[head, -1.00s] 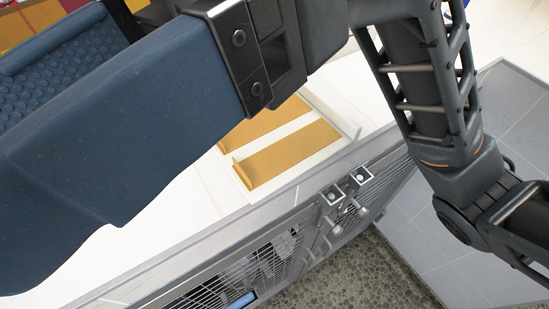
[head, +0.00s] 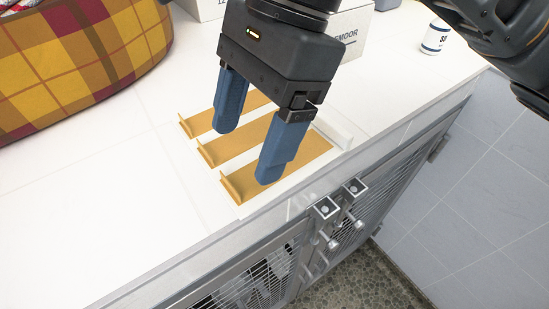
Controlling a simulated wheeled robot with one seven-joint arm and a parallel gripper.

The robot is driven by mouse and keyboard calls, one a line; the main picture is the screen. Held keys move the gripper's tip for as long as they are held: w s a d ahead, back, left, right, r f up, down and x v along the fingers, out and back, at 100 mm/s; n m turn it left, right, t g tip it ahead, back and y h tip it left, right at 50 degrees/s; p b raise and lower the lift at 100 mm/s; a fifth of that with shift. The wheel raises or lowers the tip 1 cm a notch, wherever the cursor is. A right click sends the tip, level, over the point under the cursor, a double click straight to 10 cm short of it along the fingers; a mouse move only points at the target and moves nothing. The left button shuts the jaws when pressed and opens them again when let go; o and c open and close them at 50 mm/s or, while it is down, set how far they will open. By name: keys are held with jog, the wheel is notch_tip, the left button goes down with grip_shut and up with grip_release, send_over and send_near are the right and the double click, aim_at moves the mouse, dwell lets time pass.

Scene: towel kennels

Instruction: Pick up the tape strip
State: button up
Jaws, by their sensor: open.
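Several flat yellow-orange tape strips lie side by side on a white backing on the white counter. The nearest tape strip (head: 300,168) lies closest to the counter's front edge. A middle tape strip (head: 236,145) and a far tape strip (head: 205,123) lie beyond it. Each has its left end bent upward. My gripper (head: 248,155) is open over the strips, its two blue fingers pointing down, with nothing between them. The fingers hide parts of the strips. I cannot tell whether the fingertips touch them.
A plaid yellow and red padded item (head: 75,60) fills the upper left. A white box (head: 345,30) stands behind my gripper, and a white container (head: 435,37) stands at the back right. Wire-mesh kennel doors with latches (head: 340,212) are below the counter edge. The left counter (head: 90,210) is clear.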

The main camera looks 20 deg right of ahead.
aim_at(231, 183)
jog(key=shift+p+x, duration=0.6)
jog(key=shift+x, duration=2)
jog(key=shift+a+r, duration=0.1)
jog(key=c, duration=0.8)
jog(key=shift+r, duration=0.85)
notch_tip(231, 183, up, 3)
jog(key=shift+f+b, duration=0.2)
jog(key=shift+b, duration=0.3)
jog(key=shift+s+d+r+b, duration=0.15)
jog(key=shift+s+d+r, duration=0.6)
jog(key=shift+d+r, duration=1.05)
jog(key=shift+s+d+r+b, duration=0.15)
jog(key=shift+s+d+r, duration=0.55)
jog(key=shift+d+r, duration=1.1)
jog(key=shift+s+d+r+b, duration=0.15)
jog(key=shift+s+d+r, duration=0.6)
jog(key=shift+d+r, duration=1.05)
